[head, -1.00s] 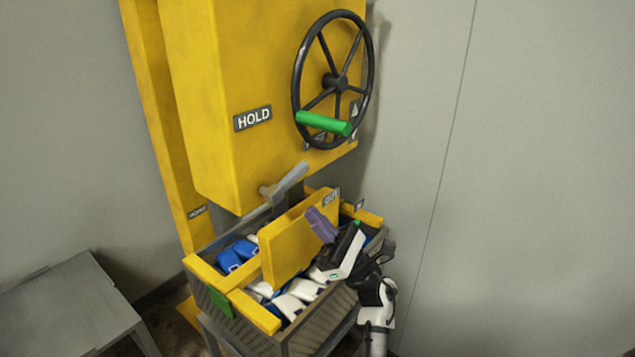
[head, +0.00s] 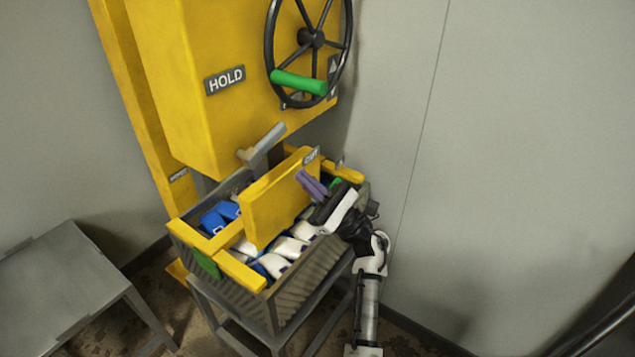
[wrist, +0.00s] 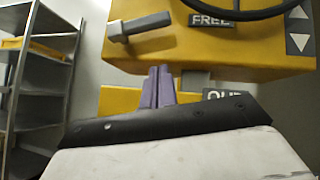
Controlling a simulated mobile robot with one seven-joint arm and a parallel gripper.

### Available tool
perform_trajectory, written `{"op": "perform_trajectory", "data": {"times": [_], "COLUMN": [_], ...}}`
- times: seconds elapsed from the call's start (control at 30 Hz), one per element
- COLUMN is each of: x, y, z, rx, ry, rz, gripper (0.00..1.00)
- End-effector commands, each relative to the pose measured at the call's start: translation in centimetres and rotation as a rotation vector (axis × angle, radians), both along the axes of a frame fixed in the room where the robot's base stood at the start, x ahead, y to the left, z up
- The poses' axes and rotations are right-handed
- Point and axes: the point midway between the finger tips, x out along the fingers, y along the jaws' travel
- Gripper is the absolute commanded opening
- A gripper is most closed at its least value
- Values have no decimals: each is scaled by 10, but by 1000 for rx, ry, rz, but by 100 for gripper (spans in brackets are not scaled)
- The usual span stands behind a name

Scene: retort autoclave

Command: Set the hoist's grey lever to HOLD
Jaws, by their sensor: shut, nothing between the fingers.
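The hoist's grey lever (head: 266,143) sticks out from the low edge of the yellow hoist housing (head: 180,110). The HOLD plate (head: 225,80) is above it on the housing's face. In the wrist view the lever (wrist: 145,24) points right, its tip close to the FREE plate (wrist: 212,19). My gripper (head: 308,182) is shut and empty, its purple fingers to the right of the lever and below it. In the wrist view the fingers (wrist: 159,85) stand below the lever, apart from it.
A black handwheel (head: 311,38) with a green handle (head: 299,82) is above the lever. Below is a basket (head: 270,310) of blue and white packs, with an upright yellow panel (head: 270,205) between lever and gripper. A grey table (head: 60,275) stands at left.

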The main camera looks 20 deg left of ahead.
Motion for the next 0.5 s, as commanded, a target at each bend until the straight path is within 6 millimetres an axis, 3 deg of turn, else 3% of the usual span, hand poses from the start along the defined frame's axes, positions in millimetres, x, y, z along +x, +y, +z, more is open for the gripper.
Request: {"op": "perform_trajectory", "data": {"times": [0.03,0.2,0.5], "x": [0,3,-6], "y": [10,36,36], "z": [15,38,68], "rx": [-1,0,1], "ry": [-3,-1,-1], "rz": [4,4,0], "gripper": [0,0,0]}}
